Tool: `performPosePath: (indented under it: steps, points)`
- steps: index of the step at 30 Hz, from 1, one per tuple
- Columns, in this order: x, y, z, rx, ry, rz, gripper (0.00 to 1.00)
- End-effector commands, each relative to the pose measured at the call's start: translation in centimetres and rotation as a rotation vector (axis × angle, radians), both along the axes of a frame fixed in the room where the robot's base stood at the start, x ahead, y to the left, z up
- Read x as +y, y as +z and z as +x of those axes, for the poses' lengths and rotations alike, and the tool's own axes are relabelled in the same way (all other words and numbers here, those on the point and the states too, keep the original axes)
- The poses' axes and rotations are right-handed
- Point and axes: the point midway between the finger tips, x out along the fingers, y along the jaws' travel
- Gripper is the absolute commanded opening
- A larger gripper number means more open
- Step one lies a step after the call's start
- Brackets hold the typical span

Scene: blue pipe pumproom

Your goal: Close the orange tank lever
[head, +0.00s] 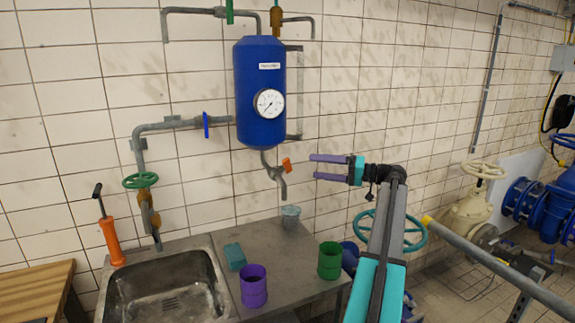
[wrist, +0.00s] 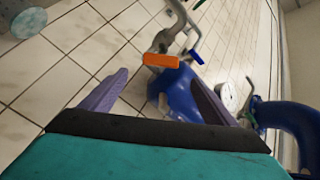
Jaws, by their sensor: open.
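The orange lever (head: 287,164) sits on the grey tap pipe below the blue wall tank (head: 262,90). In the wrist view the orange lever (wrist: 161,61) lies beyond and between my fingers, with the grey pipe and the blue tank (wrist: 180,95) near it. My gripper (head: 316,167), with purple fingers and a teal body, is open to the right of the lever, pointing left at about its height. In the wrist view my gripper (wrist: 160,92) is empty, and its fingers appear apart from the lever.
A metal counter with a sink (head: 165,285) stands below. On it are a purple cup (head: 253,286), a green cup (head: 329,261), a grey cup (head: 291,217) and a teal block (head: 235,257). A blue handle (head: 206,125) is on the left pipe. Free space surrounds my gripper.

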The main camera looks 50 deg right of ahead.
Motion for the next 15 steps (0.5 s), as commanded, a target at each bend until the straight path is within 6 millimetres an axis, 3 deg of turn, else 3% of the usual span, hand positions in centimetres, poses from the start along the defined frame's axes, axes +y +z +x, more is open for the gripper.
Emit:
performPosePath:
  steps: [15]
  points:
    - [3.3,0.2,6.6,0.001,0.001,0.000,0.81]
